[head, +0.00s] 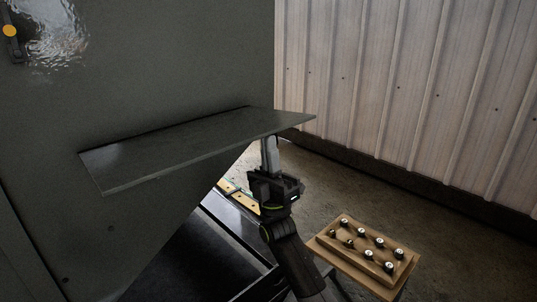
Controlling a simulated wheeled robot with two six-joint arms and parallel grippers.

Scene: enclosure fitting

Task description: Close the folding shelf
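The folding shelf (190,148) is a flat dark grey panel standing out from the side of a large grey enclosure (170,60). It looks roughly level and raised. My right gripper (268,142) points up beneath the shelf's right part, near its outer end. Its fingertips reach the shelf's underside edge; I cannot tell whether they touch it. The finger gap cannot be made out. My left gripper is not in view.
A wooden block (365,248) with several black-and-white knobs sits on a wooden stand at the lower right. A corrugated wall (400,90) stands behind. A dark frame lies under the shelf. The floor (330,185) between shelf and wall is open.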

